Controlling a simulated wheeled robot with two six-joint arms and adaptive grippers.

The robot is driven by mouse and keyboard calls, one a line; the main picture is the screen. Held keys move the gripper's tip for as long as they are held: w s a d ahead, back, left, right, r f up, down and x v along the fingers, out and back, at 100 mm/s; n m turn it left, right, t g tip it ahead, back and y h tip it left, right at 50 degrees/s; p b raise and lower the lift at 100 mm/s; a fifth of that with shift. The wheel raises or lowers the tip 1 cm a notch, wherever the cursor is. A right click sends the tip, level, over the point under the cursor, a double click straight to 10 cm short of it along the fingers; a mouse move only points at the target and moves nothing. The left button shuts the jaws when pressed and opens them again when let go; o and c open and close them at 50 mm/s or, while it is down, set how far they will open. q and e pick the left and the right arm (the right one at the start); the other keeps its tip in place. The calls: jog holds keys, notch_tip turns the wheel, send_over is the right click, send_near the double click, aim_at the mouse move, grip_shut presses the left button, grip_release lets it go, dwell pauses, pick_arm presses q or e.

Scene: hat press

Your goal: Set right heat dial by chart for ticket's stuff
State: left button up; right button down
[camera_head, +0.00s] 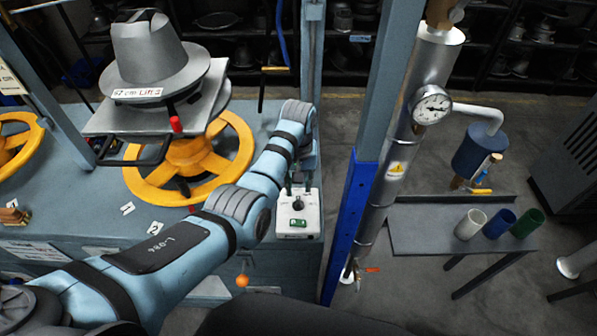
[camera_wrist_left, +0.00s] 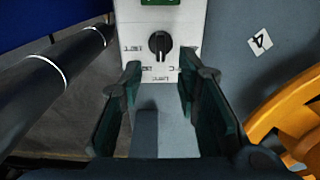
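The heat dial is a black round knob (camera_head: 298,204) on a white control box (camera_head: 289,228) at the right end of the press bench. In the left wrist view the knob (camera_wrist_left: 160,44) has a pale line running roughly up and down, with small printed labels around it that are too blurred to read. My left gripper (camera_wrist_left: 165,78) is open, its two dark green fingers apart and empty, short of the knob. My right gripper is not in view. No chart or ticket is readable.
A grey hat block (camera_head: 147,52) with a size label (camera_head: 137,93) stands above a yellow handwheel (camera_head: 165,192). Number cards (camera_head: 127,209) lie on the bench. A blue post (camera_head: 350,215) and steam pipe (camera_head: 385,190) stand right of the box. Three cups (camera_head: 498,224) stand on a side shelf.

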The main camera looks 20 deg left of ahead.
aim_at(298, 198)
pick_arm(q)
notch_tip(298, 198, up, 6)
jog(key=shift+r, duration=0.1)
dwell(0.4)
